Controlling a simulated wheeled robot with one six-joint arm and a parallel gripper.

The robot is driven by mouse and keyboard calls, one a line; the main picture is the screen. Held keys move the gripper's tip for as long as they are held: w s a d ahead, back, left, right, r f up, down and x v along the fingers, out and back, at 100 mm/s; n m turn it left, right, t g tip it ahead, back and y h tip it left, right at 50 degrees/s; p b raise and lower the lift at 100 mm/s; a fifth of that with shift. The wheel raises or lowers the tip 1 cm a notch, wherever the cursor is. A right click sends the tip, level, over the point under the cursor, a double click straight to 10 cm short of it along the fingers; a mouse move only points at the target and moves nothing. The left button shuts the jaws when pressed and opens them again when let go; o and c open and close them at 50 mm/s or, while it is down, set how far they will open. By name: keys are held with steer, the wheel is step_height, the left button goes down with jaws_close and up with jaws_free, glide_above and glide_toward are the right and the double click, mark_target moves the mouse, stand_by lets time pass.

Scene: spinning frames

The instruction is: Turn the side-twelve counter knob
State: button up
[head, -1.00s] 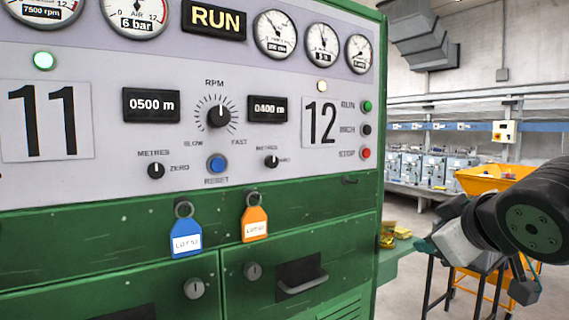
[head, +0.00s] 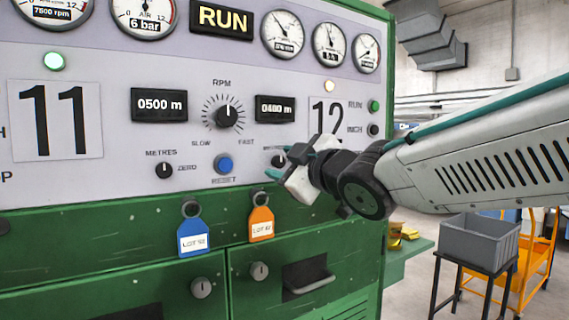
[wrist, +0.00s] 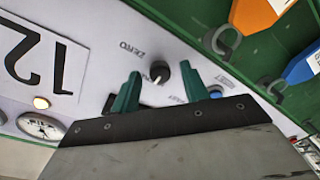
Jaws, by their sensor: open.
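The side-twelve counter knob (head: 278,160) is a small black dial on the grey panel, under the 0400 m display (head: 275,108). My gripper (head: 290,162) is in front of it at the panel and partly covers its label. In the wrist view the knob (wrist: 158,72) shows between the two teal fingers of my gripper (wrist: 161,76), which are open on either side of it. Its white pointer and the word ZERO show there. I cannot tell whether a finger touches it.
The blue reset button (head: 223,163) and the other counter knob (head: 164,170) are to the left. A blue tag (head: 193,238) and an orange tag (head: 261,223) hang below on hooks. A grey bin (head: 478,240) stands at right.

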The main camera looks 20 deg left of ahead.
steer(key=shift+w+a, duration=0.1)
steer(key=shift+a, duration=0.05)
jaws_close()
